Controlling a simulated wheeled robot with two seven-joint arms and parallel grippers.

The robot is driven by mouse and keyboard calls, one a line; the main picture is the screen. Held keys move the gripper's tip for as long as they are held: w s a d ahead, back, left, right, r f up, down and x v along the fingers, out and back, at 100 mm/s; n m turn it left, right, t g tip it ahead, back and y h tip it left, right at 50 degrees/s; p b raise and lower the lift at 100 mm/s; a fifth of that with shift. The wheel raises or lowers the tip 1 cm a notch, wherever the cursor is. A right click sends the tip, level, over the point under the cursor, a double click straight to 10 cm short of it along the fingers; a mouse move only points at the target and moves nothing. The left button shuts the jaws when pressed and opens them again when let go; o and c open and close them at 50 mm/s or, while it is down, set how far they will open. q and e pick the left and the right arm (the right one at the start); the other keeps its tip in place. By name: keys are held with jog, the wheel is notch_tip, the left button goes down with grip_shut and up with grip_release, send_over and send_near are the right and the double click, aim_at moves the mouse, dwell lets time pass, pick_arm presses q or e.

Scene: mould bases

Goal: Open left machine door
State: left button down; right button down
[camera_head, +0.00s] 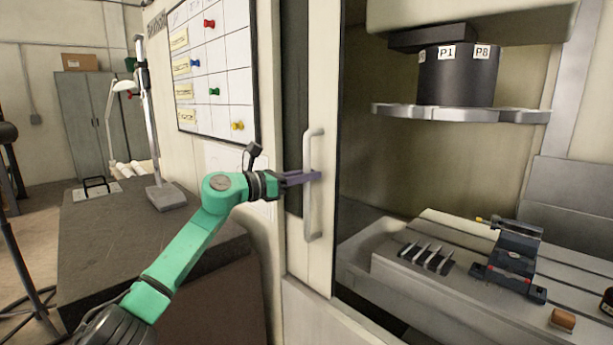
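The left machine door (294,255) is a cream panel with a dark window strip, and a light vertical bar handle (313,222) near its right edge. The machine interior shows uncovered to the right of this edge. My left gripper (313,177), on a green arm, has its purple-grey fingers at the middle of the handle, overlapping the bar in view. Whether the fingers are closed around the bar or only rest against it cannot be told from this angle. My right gripper is not in view.
Inside the machine are a round tool carousel (459,112), a bed with a dark vise (512,262) and several metal pieces in a holder (427,257). A dark table (110,225) stands left of the door, below a whiteboard (213,75). A lamp (165,196) stands on the table.

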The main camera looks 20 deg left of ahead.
pick_arm(q)
jog(key=c, duration=0.8)
grip_release()
jog(key=shift+d+f, duration=0.1)
jog(key=shift+f, duration=0.05)
jog(key=shift+o, duration=0.2)
jog(key=b+v, duration=0.7)
jog(key=v, duration=0.7)
jog(key=shift+s, duration=0.3)
